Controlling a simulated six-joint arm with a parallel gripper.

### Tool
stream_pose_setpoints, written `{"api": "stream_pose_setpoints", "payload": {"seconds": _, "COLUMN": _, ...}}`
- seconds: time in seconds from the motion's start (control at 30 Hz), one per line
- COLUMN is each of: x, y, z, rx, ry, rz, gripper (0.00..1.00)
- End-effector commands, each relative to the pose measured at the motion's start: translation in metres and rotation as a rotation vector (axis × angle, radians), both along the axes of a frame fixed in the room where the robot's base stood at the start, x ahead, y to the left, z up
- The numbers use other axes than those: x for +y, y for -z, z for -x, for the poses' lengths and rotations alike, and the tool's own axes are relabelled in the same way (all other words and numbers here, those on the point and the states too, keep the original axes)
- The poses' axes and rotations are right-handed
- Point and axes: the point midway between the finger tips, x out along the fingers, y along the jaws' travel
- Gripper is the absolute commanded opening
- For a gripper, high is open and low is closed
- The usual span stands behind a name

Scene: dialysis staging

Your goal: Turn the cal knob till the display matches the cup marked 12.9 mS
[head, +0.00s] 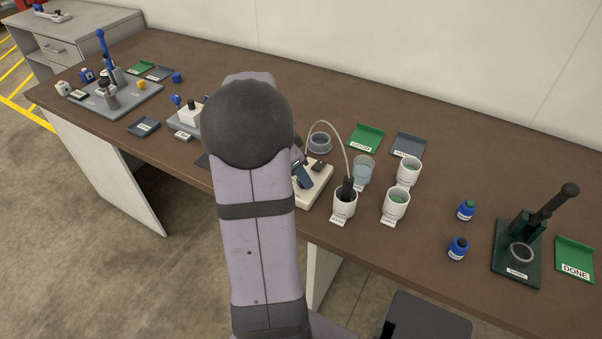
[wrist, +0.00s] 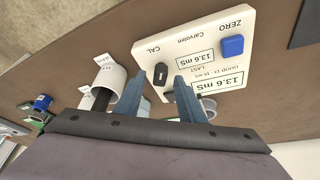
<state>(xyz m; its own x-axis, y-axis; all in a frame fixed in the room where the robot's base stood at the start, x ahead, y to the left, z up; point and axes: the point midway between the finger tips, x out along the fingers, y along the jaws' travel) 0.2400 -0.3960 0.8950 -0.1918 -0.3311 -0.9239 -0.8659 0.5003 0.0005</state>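The cream meter (wrist: 205,25) fills the upper wrist view, upside down; in the head view, my arm partly covers the meter (head: 318,190). Its dark CAL knob (wrist: 160,74) has a pale mark. The main display (wrist: 217,80) reads 13.6 mS; the display marked LAST (wrist: 195,59) also reads 13.6 mS. My gripper (wrist: 161,84) is open, its blue-grey fingers apart on either side of the knob; I cannot tell whether they touch it. A dark probe (head: 348,187) on a cable stands in a white cup (head: 344,208). The cup labels are too small to read.
A blue ZERO button (wrist: 232,46) is on the meter. Two white cups with green contents (head: 396,205) (head: 409,171) and a clear beaker (head: 363,171) stand right of the probe. Green (head: 366,138) and grey (head: 409,146) trays lie behind. Blue bottles (head: 466,210) stand farther right.

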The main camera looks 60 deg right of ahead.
Motion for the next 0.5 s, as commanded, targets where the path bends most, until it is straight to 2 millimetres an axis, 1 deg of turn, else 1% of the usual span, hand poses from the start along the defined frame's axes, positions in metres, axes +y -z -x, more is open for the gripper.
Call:
{"api": "stream_pose_setpoints", "payload": {"seconds": 0.13, "x": -0.0019, "y": 0.0060, "z": 0.0014, "rx": -0.001, "ry": 0.001, "rz": -0.001, "gripper": 0.36}}
{"api": "stream_pose_setpoints", "payload": {"seconds": 0.37, "x": -0.0022, "y": 0.0067, "z": 0.0014, "rx": -0.001, "ry": 0.000, "rz": 0.000, "gripper": 0.36}}
{"api": "stream_pose_setpoints", "payload": {"seconds": 0.4, "x": -0.0021, "y": 0.0066, "z": 0.0014, "rx": -0.001, "ry": 0.000, "rz": 0.000, "gripper": 0.34}}
{"api": "stream_pose_setpoints", "payload": {"seconds": 0.47, "x": -0.0021, "y": 0.0065, "z": 0.0013, "rx": -0.001, "ry": 0.000, "rz": -0.001, "gripper": 0.19}}
{"api": "stream_pose_setpoints", "payload": {"seconds": 0.5, "x": -0.0021, "y": 0.0065, "z": 0.0013, "rx": -0.001, "ry": 0.000, "rz": -0.001, "gripper": 0.10}}
